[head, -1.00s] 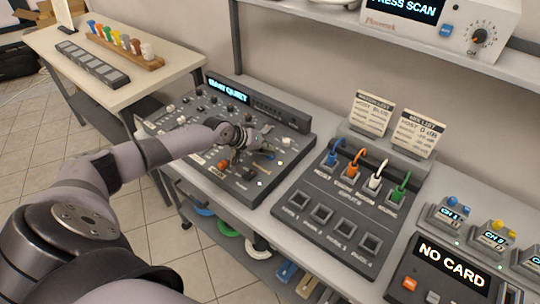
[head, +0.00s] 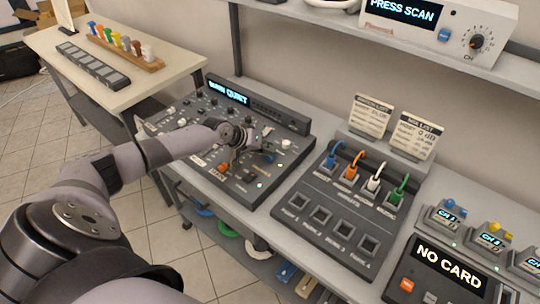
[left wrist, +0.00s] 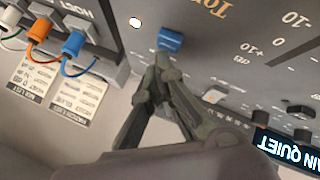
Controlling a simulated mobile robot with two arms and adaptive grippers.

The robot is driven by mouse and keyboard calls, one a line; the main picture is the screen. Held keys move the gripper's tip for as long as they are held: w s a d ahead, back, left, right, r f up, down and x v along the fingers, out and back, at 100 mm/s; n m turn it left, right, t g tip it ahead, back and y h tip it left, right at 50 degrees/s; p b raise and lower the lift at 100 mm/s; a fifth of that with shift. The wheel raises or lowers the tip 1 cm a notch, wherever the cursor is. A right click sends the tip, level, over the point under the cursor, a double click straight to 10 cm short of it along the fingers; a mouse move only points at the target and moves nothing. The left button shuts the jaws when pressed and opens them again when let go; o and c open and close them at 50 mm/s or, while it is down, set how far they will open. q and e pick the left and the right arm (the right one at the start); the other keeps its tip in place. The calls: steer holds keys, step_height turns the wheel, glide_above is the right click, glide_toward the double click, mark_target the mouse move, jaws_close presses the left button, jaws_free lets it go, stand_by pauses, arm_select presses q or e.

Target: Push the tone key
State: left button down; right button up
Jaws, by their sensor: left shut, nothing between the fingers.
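The blue tone key (left wrist: 169,38) sits on the dark mixer panel, beside printed lettering that begins "To". In the left wrist view my left gripper (left wrist: 163,62) is shut and empty, with its fingertips right at the near edge of the key. I cannot tell whether they touch it. In the head view the gripper (head: 262,146) is over the right part of the mixer console (head: 236,188), and the blue key (head: 270,158) shows small beside the fingers. My right gripper is not in view.
The console display (head: 229,92) reads "MAIN QUIET". A patch panel (head: 290,185) with blue, orange, white and green plugs stands to the right, with two list cards behind it. A "NO CARD" unit (head: 449,268) is at the lower right. A shelf (head: 390,40) hangs above.

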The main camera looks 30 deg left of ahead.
arm_select(q)
steer(key=shift+r+p, duration=2.1)
steer(key=shift+r, duration=0.65)
